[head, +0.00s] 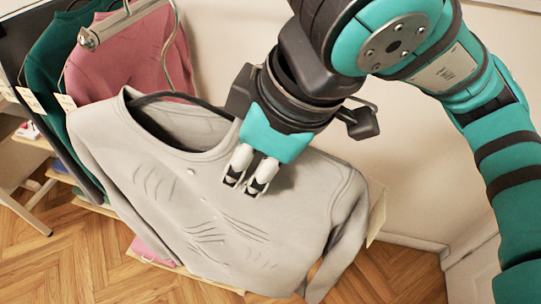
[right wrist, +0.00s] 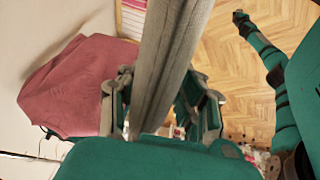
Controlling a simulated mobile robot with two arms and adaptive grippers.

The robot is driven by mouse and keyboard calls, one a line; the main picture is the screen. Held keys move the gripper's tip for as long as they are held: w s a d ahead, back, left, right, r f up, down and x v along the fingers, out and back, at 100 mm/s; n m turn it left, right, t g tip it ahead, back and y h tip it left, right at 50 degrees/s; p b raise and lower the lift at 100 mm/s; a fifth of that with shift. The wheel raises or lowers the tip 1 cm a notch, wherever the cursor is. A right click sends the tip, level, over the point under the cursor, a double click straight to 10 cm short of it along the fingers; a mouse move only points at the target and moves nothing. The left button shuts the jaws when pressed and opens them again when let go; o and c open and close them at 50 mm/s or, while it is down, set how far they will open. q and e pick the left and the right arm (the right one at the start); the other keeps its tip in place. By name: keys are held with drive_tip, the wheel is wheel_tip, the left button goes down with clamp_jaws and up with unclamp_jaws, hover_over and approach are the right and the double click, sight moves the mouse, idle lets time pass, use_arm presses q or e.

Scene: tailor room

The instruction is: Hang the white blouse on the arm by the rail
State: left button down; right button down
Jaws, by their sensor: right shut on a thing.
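The white blouse (head: 190,205), light grey in this light, hangs tilted on a dark hanger (head: 165,100) that shows in its neck. My right gripper (head: 248,180) is at the upper front of the blouse. In the right wrist view the right gripper (right wrist: 158,100) is shut on the blouse, whose narrow grey edge (right wrist: 170,50) runs between the fingers. A pale bar with metal fittings (head: 105,28) and a curved chrome piece (head: 172,45) are at the upper left; I cannot tell which is the arm. My left gripper (right wrist: 241,18) is small and distant in the right wrist view.
A pink blouse (head: 125,55) and a dark green garment (head: 52,62) hang behind at the upper left, close to the white blouse. Low wooden shelves (head: 35,190) stand below. A bare wall (head: 400,170) is at right. The wooden floor (head: 60,275) is open in front.

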sight(212, 165)
drive_tip(key=shift+w+a+p, duration=0.3)
drive_tip(key=shift+a+p, duration=0.1)
drive_tip(key=shift+a, duration=0.45)
drive_tip(key=shift+w+a+p, duration=0.35)
drive_tip(key=shift+a, duration=0.55)
drive_tip(key=shift+w+a+p, duration=0.3)
drive_tip(key=shift+a+p, duration=0.1)
drive_tip(key=shift+a, duration=0.45)
wheel_tip(212, 165, down, 2)
drive_tip(key=b, duration=0.3)
drive_tip(key=shift+f, duration=0.1)
drive_tip(key=c, duration=0.8)
unclamp_jaws()
drive_tip(key=shift+d, duration=0.1)
drive_tip(key=shift+c, duration=0.2)
